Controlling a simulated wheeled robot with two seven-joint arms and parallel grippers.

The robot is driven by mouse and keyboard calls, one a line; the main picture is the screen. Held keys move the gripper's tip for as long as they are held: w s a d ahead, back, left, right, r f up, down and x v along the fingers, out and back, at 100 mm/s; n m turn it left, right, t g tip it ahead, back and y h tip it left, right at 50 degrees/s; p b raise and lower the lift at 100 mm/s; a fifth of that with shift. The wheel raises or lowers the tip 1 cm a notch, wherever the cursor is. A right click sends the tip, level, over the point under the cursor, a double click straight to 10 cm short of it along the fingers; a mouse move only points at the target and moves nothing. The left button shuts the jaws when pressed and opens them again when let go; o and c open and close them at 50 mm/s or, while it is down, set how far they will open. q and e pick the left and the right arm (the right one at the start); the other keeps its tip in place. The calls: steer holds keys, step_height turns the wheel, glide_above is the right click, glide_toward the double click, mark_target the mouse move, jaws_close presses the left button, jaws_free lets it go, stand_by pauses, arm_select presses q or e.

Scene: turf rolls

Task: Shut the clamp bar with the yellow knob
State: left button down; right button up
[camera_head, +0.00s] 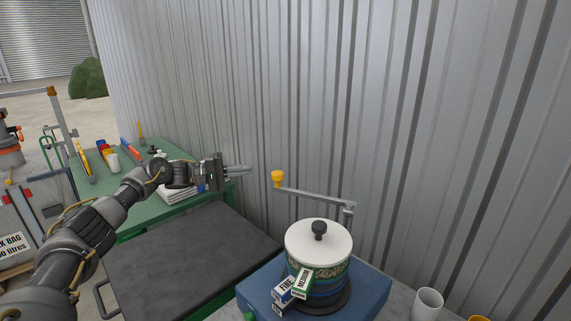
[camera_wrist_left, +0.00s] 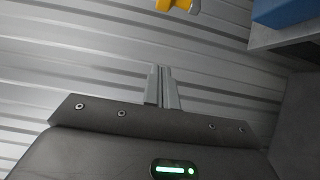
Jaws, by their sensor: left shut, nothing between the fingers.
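The clamp bar (camera_head: 315,197) is a grey arm pivoted on a post at its right end, behind the round pot. It stands swung out to the left, above the pot's level and not over its lid. The yellow knob (camera_head: 277,178) sits at its left end; it also shows at the top edge of the left wrist view (camera_wrist_left: 178,5). My left gripper (camera_head: 246,168) is shut and empty, a short way left of the knob and apart from it. The pot's white lid (camera_head: 318,243) has a black knob on top. My right gripper is not in view.
The pot stands on a blue base (camera_head: 262,290). Small boxes marked FINE (camera_head: 285,288) and MED (camera_head: 302,283) lean at its front. A white cup (camera_head: 427,304) stands to the right. A green bench (camera_head: 150,205) with tools is at left. The corrugated wall (camera_head: 420,130) is close behind.

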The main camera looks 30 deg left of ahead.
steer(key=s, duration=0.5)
arm_select(q)
steer(key=w+d+r+p, duration=0.1)
steer(key=d+p, duration=0.5)
steer(key=d, duration=0.3)
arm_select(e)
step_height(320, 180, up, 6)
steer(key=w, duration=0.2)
arm_select(q)
steer(key=shift+w, duration=0.1)
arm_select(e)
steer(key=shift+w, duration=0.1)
